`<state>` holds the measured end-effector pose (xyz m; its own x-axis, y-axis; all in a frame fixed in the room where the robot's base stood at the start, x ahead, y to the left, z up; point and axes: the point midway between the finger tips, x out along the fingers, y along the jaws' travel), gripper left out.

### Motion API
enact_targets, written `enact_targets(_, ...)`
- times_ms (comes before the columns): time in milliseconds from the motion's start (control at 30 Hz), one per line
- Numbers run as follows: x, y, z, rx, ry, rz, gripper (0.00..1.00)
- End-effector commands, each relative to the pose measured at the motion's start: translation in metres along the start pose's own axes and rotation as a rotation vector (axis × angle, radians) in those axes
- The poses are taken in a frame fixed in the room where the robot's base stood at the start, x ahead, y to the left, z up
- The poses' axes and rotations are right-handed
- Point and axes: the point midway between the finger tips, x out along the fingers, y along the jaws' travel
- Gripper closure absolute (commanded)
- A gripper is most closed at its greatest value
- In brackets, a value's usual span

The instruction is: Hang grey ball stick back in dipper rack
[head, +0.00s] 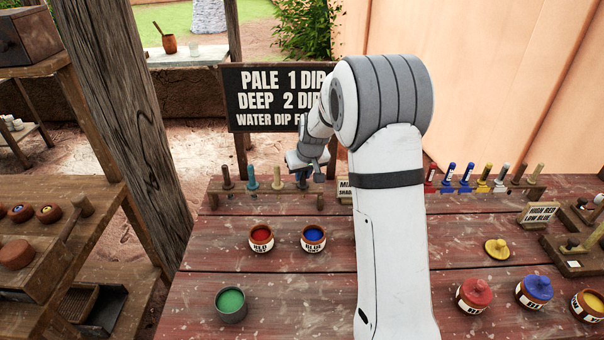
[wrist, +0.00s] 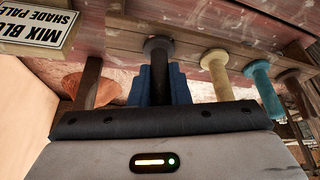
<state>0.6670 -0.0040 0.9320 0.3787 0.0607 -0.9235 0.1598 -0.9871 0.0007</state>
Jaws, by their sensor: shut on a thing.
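My gripper (head: 303,180) is at the rack, right of the yellow stick (head: 277,177). In the wrist view the dark grey stick (wrist: 158,65) stands between my blue fingers, which are shut on it.
Red (head: 261,238) and blue (head: 313,239) open pots stand in front of the rack, with a green pot (head: 231,303) nearer. A small sign (head: 345,189) stands right of the rack. A large black sign (head: 270,95) is behind it. Lidded jars (head: 474,295) are at front right.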

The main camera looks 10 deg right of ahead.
Motion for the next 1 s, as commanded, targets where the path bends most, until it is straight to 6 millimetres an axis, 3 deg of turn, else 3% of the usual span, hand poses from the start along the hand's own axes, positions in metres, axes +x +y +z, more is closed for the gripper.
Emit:
enact_targets(100,-0.0005,0.0001,-0.0003,0.0,0.0,0.0,1.0)
enact_targets(133,-0.0005,0.0001,-0.0003,0.0,0.0,0.0,0.81)
enact_targets(400,-0.0004,0.0002,-0.0002,0.0,0.0,0.0,0.59)
enact_targets(567,-0.0004,0.0003,-0.0002,0.0,0.0,0.0,0.58)
enact_targets(833,-0.0003,0.0003,0.0,0.0,0.0,0.0,0.37)
enact_targets(1000,-0.0003,0.0003,-0.0001,0.0,0.0,0.0,0.36)
